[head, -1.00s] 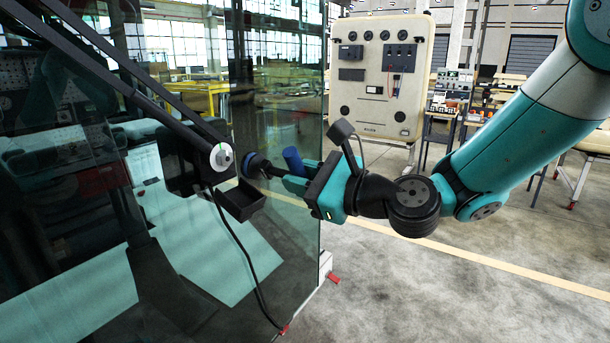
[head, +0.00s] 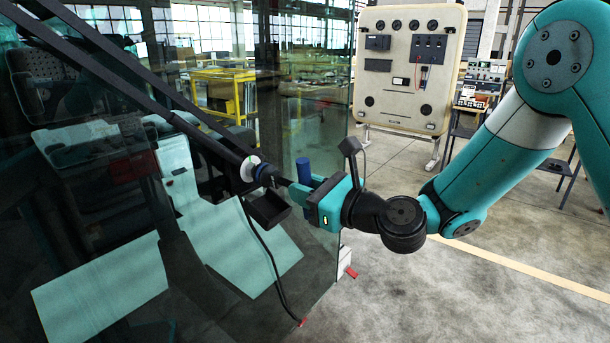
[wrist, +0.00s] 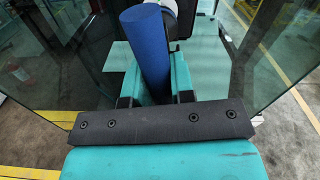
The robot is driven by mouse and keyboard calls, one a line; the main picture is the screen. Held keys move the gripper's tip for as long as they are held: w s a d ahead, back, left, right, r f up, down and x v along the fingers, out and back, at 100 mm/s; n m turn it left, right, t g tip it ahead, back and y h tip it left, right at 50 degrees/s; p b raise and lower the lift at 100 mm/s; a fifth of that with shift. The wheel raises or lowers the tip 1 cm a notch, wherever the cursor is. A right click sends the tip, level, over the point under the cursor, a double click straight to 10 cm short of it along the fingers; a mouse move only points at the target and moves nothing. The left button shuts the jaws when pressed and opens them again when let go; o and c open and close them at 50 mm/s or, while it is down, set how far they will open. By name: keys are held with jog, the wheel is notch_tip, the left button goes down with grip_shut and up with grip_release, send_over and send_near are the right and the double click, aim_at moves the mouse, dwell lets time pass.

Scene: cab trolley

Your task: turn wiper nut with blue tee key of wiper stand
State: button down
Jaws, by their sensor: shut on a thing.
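The blue tee key (head: 304,170) is held in my gripper (head: 298,192), its blue bar upright. The bar also shows between the fingers in the wrist view (wrist: 147,45). The key's dark, blue-ringed head (head: 266,174) points left and meets the white wiper nut (head: 249,168) at the foot of the wiper arm. I cannot tell how far the head is seated on the nut. In the wrist view the bar hides most of the key's head and the nut. The black wiper stand (head: 270,207), with a small open tray, is just below the key's head.
The large glass pane (head: 322,120) of the cab is beside my gripper. The black wiper arm (head: 130,75) slants up to the left. A black cable (head: 262,250) hangs from the nut area.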

jog(key=shift+m+p, duration=0.35)
jog(key=shift+m, duration=0.25)
jog(key=shift+r+m+p, duration=0.2)
jog(key=shift+m+p, duration=0.5)
jog(key=shift+p, duration=0.15)
jog(key=m+p, duration=0.2)
jog(key=shift+m+p, duration=0.3)
jog(key=shift+f+m+p, duration=0.15)
jog(key=shift+m+p, duration=0.3)
jog(key=shift+m, duration=0.15)
jog(key=shift+m+p, duration=1.1)
jog(key=shift+p, duration=0.15)
jog(key=shift+m, duration=1.4)
jog(key=shift+b, duration=0.35)
